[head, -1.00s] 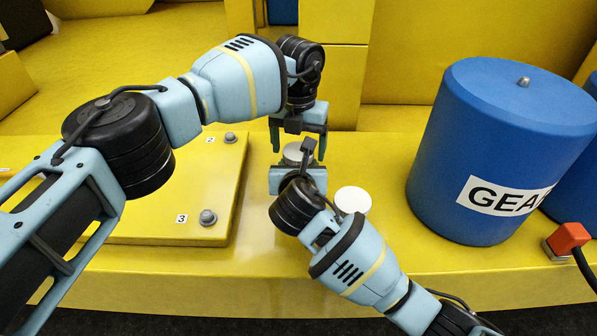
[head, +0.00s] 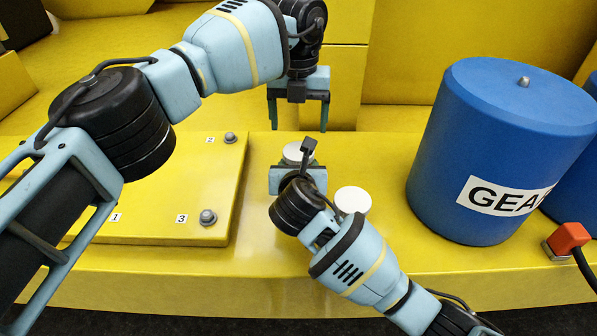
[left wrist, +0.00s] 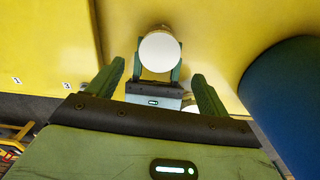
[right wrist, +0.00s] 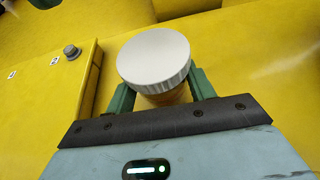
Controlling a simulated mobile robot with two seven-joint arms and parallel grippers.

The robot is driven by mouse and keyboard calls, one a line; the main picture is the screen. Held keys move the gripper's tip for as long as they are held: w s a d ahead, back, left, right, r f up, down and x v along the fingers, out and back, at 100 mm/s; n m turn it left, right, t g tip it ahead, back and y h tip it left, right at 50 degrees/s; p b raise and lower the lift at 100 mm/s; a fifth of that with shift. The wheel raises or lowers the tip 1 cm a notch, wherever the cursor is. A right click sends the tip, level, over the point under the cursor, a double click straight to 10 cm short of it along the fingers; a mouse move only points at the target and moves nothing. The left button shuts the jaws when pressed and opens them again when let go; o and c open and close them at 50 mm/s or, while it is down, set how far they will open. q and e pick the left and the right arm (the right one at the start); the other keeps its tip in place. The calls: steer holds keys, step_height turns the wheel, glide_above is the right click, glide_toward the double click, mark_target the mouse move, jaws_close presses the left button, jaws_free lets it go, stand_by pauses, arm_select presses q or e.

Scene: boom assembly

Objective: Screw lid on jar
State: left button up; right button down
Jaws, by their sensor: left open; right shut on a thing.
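The jar (right wrist: 165,97) is amber and stands upright on the yellow surface. The white ribbed lid (right wrist: 155,57) sits on its top; I cannot tell how tightly. The lid also shows in the head view (head: 296,150) and from above in the left wrist view (left wrist: 160,52). My right gripper (right wrist: 163,92) is shut on the jar's sides, below the lid. My left gripper (head: 298,122) is open and empty, fingers pointing down, above and apart from the lid. In the left wrist view its fingers (left wrist: 157,82) are spread wide.
A white disc-topped object (head: 353,200) stands just right of my right gripper. A raised yellow panel with bolts (head: 190,190) lies to the left.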

mark_target(298, 145)
arm_select(q)
steer(key=shift+r+n, duration=0.55)
steer(key=shift+n, duration=0.05)
steer(key=shift+f, duration=4.05)
steer(key=c, duration=1)
steer(key=shift+m, duration=1.6)
steer(key=o, duration=1.1)
steer(key=shift+c, duration=0.2)
